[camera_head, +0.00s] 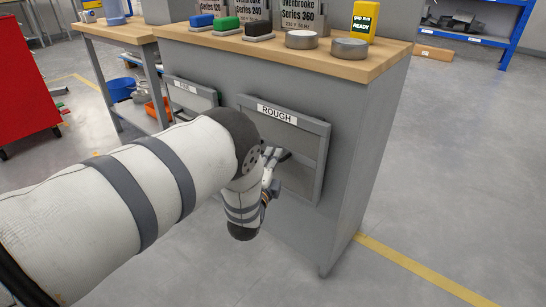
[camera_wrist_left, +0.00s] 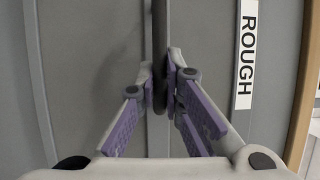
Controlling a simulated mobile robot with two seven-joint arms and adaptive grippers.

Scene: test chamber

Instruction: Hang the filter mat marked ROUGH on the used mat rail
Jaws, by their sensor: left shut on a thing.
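The filter mat marked ROUGH is a grey framed panel (camera_head: 312,150) on the front of the grey cabinet, with its white label along the top edge. In the left wrist view the panel (camera_wrist_left: 90,60) fills most of the picture, with the label at the right. My left gripper (camera_head: 272,158) is at the middle of the panel. In the wrist view the gripper (camera_wrist_left: 160,85) is shut on a dark bar-like handle (camera_wrist_left: 159,25) across the panel. My arm hides the panel's lower left part. I cannot make out the used mat rail. My right gripper is not in view.
A second grey panel (camera_head: 190,97) with an unreadable label is to the left. The cabinet's wooden top (camera_head: 285,52) holds coloured blocks, two round tins and a yellow container (camera_head: 364,20). A workbench (camera_head: 120,32) and red cabinet (camera_head: 22,85) stand left.

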